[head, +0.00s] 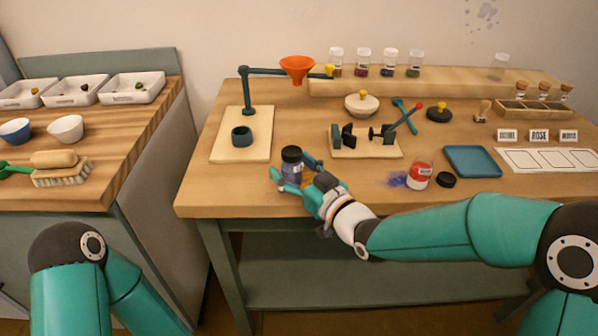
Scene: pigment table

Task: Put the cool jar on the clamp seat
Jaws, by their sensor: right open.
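A jar with dark blue contents and a black lid (291,168), which looks like the cool jar, stands upright near the front edge of the wooden table. My right gripper (294,174) is open, with its teal fingers on either side of this jar; I cannot tell whether they touch it. The clamp seat (366,151) is a pale wooden base with black clamp jaws (349,135), to the right of and behind the jar. No jar stands between the jaws. My left arm shows at the lower left, but its gripper is not in view.
A red-labelled jar (419,175) stands beside blue spilled powder (395,180) and a loose black lid (446,180). A blue tray (472,162) lies further right. A funnel stand (247,95) with an orange funnel (297,68) is behind left. Bare wood separates jar and clamp.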

